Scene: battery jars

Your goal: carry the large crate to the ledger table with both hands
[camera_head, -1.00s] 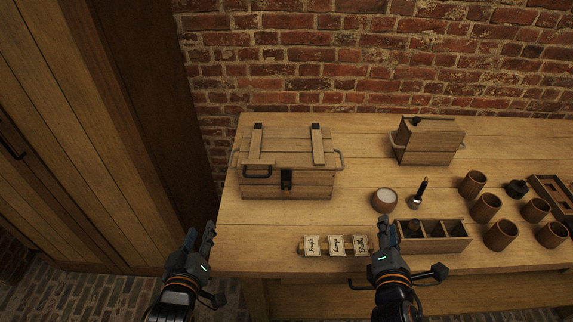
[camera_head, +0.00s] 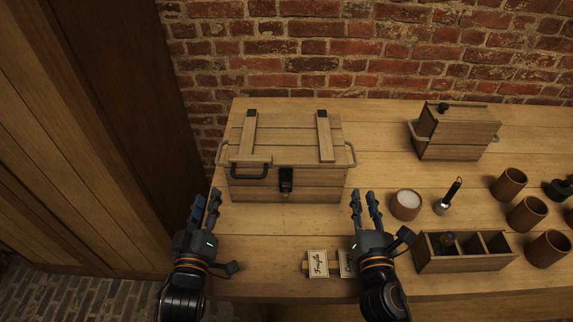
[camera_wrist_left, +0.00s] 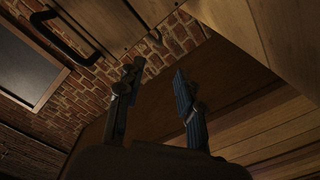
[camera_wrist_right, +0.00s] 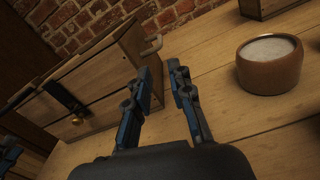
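The large crate (camera_head: 285,180) is a lidded wooden box with a dark front latch and metal handles on its left and right ends. It stands on the wooden table at the left, lid closed. It also shows in the right wrist view (camera_wrist_right: 96,100). My left gripper (camera_head: 207,195) is open and empty, in front of the crate's left end and apart from it. My right gripper (camera_head: 366,196) is open and empty, in front of and just right of the crate's right end. In the left wrist view the fingers (camera_wrist_left: 155,82) stand apart with nothing between them.
A smaller wooden box (camera_head: 455,138) stands behind right. A white-filled cup (camera_head: 406,205), a dark-handled tool (camera_head: 450,197), several wooden cups (camera_head: 526,214) and a divided tray (camera_head: 465,262) fill the right. Label cards (camera_head: 318,263) lie near the front edge. A brick wall (camera_head: 330,50) is behind.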

